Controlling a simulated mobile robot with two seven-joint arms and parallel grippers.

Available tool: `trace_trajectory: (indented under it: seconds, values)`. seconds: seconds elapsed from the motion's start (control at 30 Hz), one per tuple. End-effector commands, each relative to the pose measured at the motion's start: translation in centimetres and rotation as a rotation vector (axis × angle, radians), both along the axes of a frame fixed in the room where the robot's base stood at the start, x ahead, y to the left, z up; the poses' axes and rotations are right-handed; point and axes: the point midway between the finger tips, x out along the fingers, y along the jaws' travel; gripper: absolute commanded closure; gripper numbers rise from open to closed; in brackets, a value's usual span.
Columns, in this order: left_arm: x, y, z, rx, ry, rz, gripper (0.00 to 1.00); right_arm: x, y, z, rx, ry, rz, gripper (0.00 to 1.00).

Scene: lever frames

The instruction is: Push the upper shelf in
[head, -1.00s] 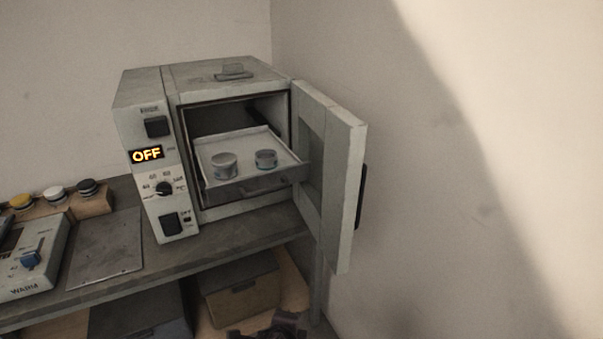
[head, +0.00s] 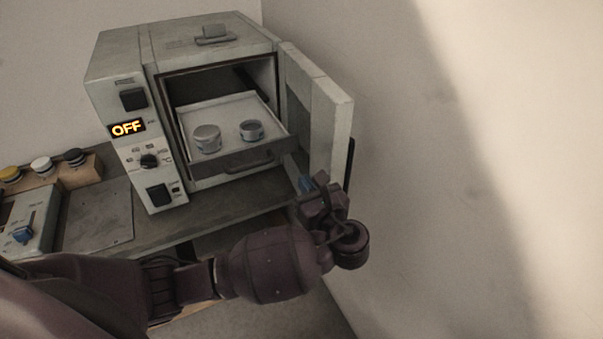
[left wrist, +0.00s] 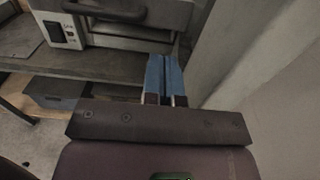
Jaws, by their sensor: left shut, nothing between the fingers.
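The shelf (head: 228,162) is a pale tray with a grey front and a dark handle. It sticks out of the open oven (head: 120,55) and carries two small round tins (head: 207,138) and (head: 251,130). Its handle (left wrist: 105,10) also shows at the top of the left wrist view. My left gripper (head: 306,184) is below and to the right of the shelf front, by the open door. Its blue fingers (left wrist: 164,77) are shut together with nothing between them, apart from the shelf. My right gripper is out of view.
The oven door (head: 328,120) stands open at the right, close to my left gripper. The oven's display reads OFF. A flat plate (head: 97,215) and a device with a blue switch (head: 23,234) lie on the bench at the left. The wall at the right is bare.

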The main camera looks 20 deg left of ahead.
Motion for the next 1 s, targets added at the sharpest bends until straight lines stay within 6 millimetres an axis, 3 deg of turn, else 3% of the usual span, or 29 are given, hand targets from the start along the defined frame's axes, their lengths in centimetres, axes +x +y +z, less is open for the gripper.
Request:
trace_trajectory:
  seconds: [0.6,1.0]
  values:
    - [6.7,7.9,0.1,0.000,0.000,0.002,1.00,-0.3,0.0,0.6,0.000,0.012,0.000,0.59]
    - [8.1,9.5,0.0,-0.003,0.000,0.000,1.00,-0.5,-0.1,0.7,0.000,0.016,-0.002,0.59]
